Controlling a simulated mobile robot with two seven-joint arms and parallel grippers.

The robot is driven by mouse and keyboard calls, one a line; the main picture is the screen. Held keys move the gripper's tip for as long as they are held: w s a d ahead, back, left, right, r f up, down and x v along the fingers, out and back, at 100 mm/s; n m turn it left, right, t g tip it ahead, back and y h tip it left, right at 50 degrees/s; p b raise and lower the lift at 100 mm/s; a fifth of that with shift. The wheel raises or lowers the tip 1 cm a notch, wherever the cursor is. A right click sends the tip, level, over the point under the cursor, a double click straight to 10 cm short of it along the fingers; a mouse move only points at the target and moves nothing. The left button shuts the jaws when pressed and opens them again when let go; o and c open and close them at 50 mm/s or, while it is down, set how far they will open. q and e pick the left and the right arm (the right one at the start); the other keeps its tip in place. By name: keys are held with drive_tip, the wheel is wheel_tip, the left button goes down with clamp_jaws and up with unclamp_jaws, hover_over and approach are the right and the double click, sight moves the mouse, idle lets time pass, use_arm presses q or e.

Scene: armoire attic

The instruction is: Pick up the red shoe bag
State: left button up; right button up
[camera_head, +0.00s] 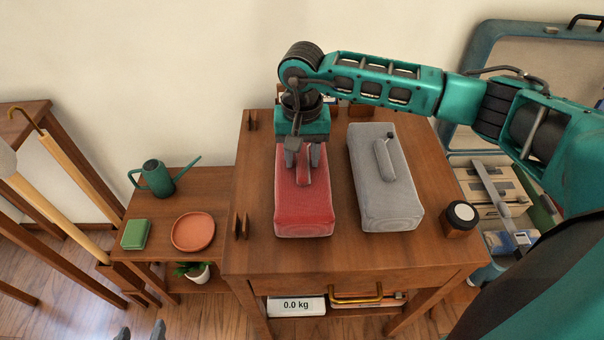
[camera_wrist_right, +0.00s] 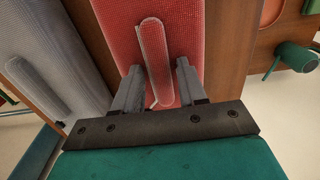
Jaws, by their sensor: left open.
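The red shoe bag (camera_head: 304,212) lies on the left part of the wooden cabinet top, with a raised strap handle along its top. My right gripper (camera_head: 303,157) is over the far end of this bag, pointing down. In the right wrist view, its two fingers (camera_wrist_right: 157,84) are apart, one on each side of the red handle (camera_wrist_right: 156,50), with visible gaps to it. The far end of the bag is hidden by the gripper. My left gripper (camera_head: 141,332) shows only as two separated grey fingertips at the bottom left edge, away from the bag.
A grey shoe bag (camera_head: 384,193) lies just right of the red one. A round black-and-white item on a wood block (camera_head: 461,217) is at the cabinet's right edge. A lower shelf at left holds a watering can (camera_head: 158,180), an orange dish (camera_head: 193,232) and a green box (camera_head: 135,234).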

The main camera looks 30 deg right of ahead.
clamp_jaws()
drive_tip(key=shift+r, duration=0.15)
idle(0.5)
